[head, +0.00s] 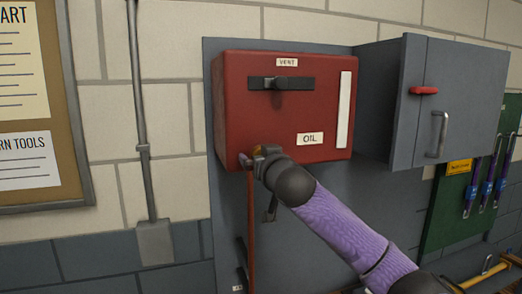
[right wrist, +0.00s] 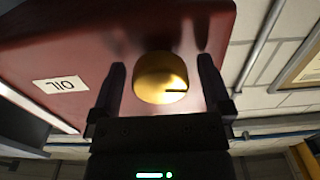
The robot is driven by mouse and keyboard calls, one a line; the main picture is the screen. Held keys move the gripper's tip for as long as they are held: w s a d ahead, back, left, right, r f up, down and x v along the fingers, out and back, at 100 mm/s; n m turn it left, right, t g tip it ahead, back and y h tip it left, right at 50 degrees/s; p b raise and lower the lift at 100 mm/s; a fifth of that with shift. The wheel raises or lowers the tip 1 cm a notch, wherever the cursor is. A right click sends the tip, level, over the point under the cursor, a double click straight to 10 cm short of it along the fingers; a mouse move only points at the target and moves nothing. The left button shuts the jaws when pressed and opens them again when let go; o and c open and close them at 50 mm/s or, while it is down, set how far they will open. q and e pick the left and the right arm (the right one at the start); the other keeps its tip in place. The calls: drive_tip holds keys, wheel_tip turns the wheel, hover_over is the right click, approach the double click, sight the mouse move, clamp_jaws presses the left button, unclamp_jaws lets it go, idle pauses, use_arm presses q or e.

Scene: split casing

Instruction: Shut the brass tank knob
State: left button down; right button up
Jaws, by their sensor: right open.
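The brass knob (right wrist: 160,72) is round and gold, with a dark line on its face, in the right wrist view. It sits on the dark red tank (right wrist: 60,55), which carries an OIL label. My right gripper (right wrist: 161,64) is open, with one finger on each side of the knob and a gap on both sides. In the head view the red tank (head: 285,115) hangs on a grey panel, and my right gripper (head: 252,157) is at its lower left, mostly covering the knob. My left gripper is not in view.
A black slide handle (head: 282,83) under a VENT label is on the tank's front. A red pipe (head: 251,225) runs down below it. A grey cabinet (head: 457,90) with a red latch stands at the right. Tools hang on a green board (head: 440,210) farther right.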

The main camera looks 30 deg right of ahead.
drive_tip(key=shift+w, duration=0.2)
drive_tip(key=c, duration=1.2)
